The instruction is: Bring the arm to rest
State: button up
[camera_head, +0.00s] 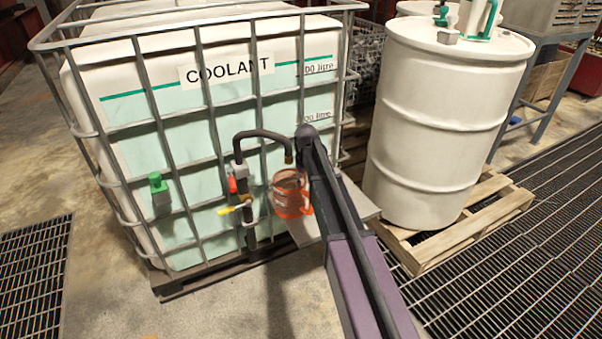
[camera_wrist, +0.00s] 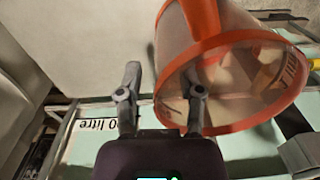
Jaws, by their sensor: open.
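My gripper (camera_wrist: 163,95) is open. Its right finger overlaps the jug's edge in the picture; I cannot tell whether they touch. Its left finger is clear of the jug, and nothing shows clamped between them. In the head view my arm hides the gripper.
The caged coolant tank (camera_head: 180,130) stands close behind, with a green valve (camera_head: 158,183), a red-handled valve (camera_head: 235,182) and a yellow lever (camera_head: 235,208) protruding. A white drum (camera_head: 445,110) on a wooden pallet (camera_head: 480,215) stands right of my arm. Open floor lies at lower left.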

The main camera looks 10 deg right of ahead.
jog(key=shift+r, duration=0.1)
notch_tip(320, 180, up, 9)
jog(key=p, duration=0.9)
jog(key=shift+r+p, duration=0.45)
jog(key=shift+p, duration=0.05)
jog(key=shift+f, duration=0.1)
